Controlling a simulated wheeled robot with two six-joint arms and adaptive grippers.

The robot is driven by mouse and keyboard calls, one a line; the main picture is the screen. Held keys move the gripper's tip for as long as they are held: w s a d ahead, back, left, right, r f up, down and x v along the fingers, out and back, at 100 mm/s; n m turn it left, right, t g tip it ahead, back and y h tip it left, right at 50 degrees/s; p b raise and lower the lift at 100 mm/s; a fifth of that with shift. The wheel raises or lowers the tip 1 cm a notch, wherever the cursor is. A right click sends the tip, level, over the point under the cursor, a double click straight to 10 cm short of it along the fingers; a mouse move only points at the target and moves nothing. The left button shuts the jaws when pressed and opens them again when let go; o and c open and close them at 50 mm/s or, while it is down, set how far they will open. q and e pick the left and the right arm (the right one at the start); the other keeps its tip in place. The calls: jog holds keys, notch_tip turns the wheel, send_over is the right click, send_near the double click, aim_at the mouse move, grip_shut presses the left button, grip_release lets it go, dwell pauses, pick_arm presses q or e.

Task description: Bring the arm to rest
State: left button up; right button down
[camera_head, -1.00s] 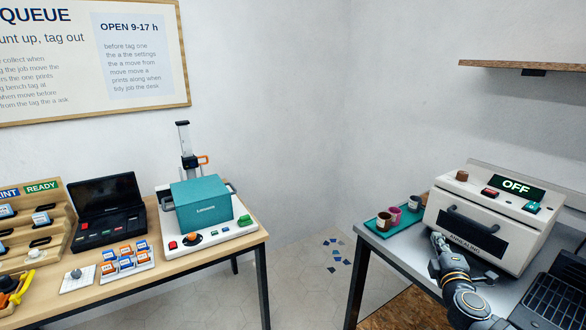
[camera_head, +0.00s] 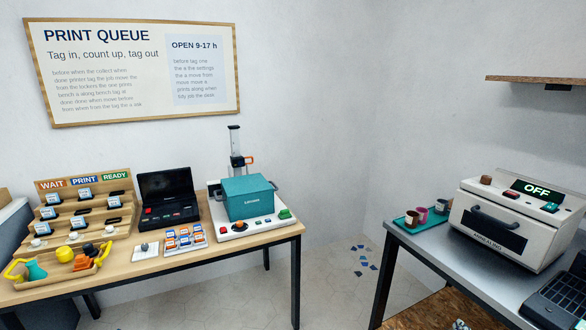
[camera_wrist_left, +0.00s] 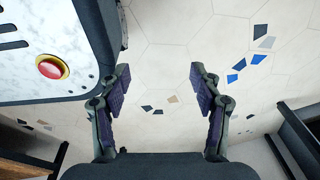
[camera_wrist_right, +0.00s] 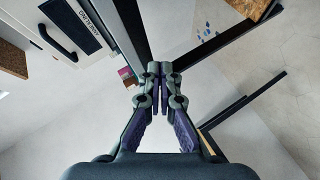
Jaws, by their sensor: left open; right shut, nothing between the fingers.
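My right gripper (camera_wrist_right: 160,72) is shut with nothing between its fingertips in the right wrist view. In the head view only a small tip of my right arm shows at the bottom edge, clear of the annealing oven. The white annealing oven (camera_head: 535,222) stands on the grey table with its front closed and its display reading OFF. Part of the oven also shows at the upper left of the right wrist view (camera_wrist_right: 62,32). My left gripper (camera_wrist_left: 160,72) is open and empty above the tiled floor in the left wrist view; it is outside the head view.
The grey table (camera_head: 428,262) holds a teal mat (camera_head: 427,220) with small cups. The wooden table (camera_head: 150,262) at left carries a tag rack (camera_head: 118,213), a black case (camera_head: 166,190) and a printer with a teal block (camera_head: 248,197). Floor between the tables is open.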

jog(key=s+a+f+m+g+y, duration=0.3)
jog(key=s+a+f+g, duration=0.1)
jog(key=s+a, duration=0.5)
jog(key=s+a+f+m+g+y, duration=0.3)
jog(key=s+a+f, duration=0.2)
jog(key=s+a, duration=0.45)
jog(key=s+d+f+g+p, duration=0.1)
jog(key=s+d+f+p, duration=0.15)
jog(key=f, duration=0.95)
jog(key=s+d+f+g+p, duration=0.1)
jog(key=f+p, duration=0.2)
jog(key=f, duration=0.9)
pick_arm(q)
notch_tip(320, 180, up, 8)
jog(key=s+p, duration=0.2)
jog(key=shift+s+a+f, duration=0.2)
jog(key=shift+s+a, duration=0.1)
jog(key=shift+a, duration=0.05)
pick_arm(e)
jog(key=s+f, duration=0.5)
jog(key=s, duration=0.3)
jog(key=s+f+g, duration=0.1)
jog(key=s+f, duration=0.4)
jog(key=s, duration=0.4)
jog(key=shift+s+d+f+m, duration=0.25)
jog(key=shift+d+f+m, duration=0.05)
jog(key=shift+d+f, duration=0.1)
